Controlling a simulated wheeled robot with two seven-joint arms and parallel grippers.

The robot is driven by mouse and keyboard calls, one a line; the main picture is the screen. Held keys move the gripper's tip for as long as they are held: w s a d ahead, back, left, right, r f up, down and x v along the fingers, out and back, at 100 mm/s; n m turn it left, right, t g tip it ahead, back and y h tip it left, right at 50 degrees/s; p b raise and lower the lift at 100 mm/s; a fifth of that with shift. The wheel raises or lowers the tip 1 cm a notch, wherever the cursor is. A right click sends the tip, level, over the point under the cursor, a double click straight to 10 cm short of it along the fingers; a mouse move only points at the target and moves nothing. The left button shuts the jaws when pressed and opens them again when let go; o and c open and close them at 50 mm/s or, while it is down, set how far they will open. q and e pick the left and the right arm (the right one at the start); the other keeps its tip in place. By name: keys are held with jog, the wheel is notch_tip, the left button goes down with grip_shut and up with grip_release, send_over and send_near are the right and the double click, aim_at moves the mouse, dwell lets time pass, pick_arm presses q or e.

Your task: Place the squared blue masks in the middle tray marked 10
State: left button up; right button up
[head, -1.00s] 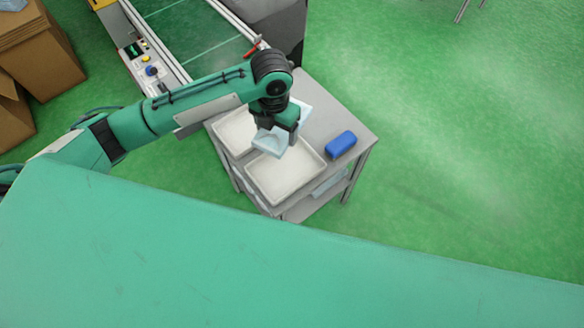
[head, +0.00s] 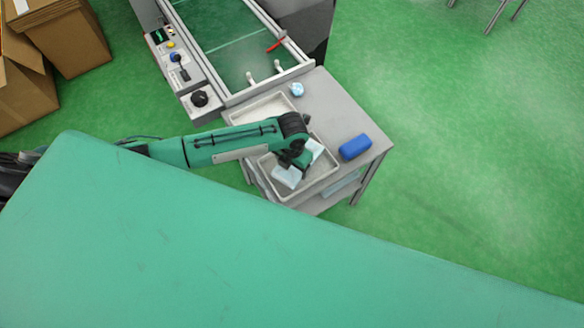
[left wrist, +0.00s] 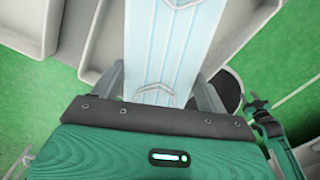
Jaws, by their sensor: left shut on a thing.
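My left gripper (head: 292,163) is low over the nearer white tray (head: 332,183) on the grey cart. It is shut on a pale blue mask (head: 286,177), whose pale ends show on both sides of the gripper. In the left wrist view the pleated mask (left wrist: 170,45) runs between the two fingers (left wrist: 163,88). I cannot tell whether the mask touches the tray floor. A second white tray (head: 240,117) lies behind, partly hidden by my arm. No number is readable on either tray. My right gripper is not in view.
A blue box (head: 355,147) sits on the cart (head: 345,110) right of the trays. A small pale blue thing (head: 297,89) lies near the cart's back edge. A conveyor (head: 230,40) with a control panel (head: 180,70) stands behind. Cardboard boxes (head: 70,40) are at far left.

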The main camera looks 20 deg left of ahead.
pick_arm(q)
notch_tip(320, 180, down, 3)
jog(key=shift+r, duration=0.1)
jog(key=o, duration=1)
jog(key=shift+c, duration=0.2)
jog(key=shift+r, duration=0.2)
notch_tip(320, 180, up, 11)
jog(key=shift+f, duration=0.2)
jog(key=shift+r, duration=0.55)
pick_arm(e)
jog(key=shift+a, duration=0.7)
